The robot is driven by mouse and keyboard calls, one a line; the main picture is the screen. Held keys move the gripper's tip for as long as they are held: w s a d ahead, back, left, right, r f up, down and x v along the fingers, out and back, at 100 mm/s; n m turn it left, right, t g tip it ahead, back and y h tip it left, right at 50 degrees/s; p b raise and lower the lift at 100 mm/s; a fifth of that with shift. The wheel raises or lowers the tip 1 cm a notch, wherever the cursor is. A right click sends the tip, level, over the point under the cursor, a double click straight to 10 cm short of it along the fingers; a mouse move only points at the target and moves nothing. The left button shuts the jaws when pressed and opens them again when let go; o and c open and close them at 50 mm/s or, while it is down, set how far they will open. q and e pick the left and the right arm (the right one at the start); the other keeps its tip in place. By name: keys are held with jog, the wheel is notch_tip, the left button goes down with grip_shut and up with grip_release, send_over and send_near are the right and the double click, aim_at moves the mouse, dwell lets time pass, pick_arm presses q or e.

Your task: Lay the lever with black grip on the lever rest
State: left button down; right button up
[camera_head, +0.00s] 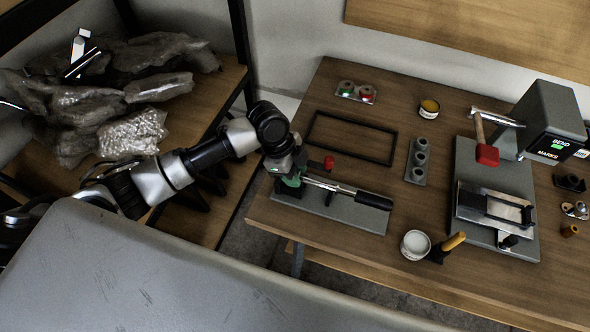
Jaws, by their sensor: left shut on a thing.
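The lever (335,187) is a bright metal bar with a black grip (375,201) at its right end. It runs low over a grey base plate (360,218) near the table's front left edge. Its left end meets a green fixture (289,184). A small dark piece (329,198) shows below the bar; I cannot tell whether it is the lever rest or whether the lever touches it. My left gripper (284,168) is at the green fixture, left of the black grip and apart from it. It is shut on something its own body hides. My right gripper is out of view.
A red knob (329,162) sticks out just right of my left gripper. Behind lies a thin black frame (350,119). A white can (415,244) and a yellow-handled brush (453,242) stand to the right. A grey bending machine (497,190) is farther right.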

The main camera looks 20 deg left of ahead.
pick_arm(q)
jog(key=shift+f, duration=0.2)
jog(key=shift+f, duration=0.2)
jog(key=shift+f, duration=0.35)
jog(key=c, duration=1.1)
grip_release()
jog(key=shift+f, duration=0.1)
jog(key=shift+o, duration=0.2)
jog(key=b+v, duration=0.1)
jog(key=v, duration=1.2)
jog(key=shift+d+r, duration=0.25)
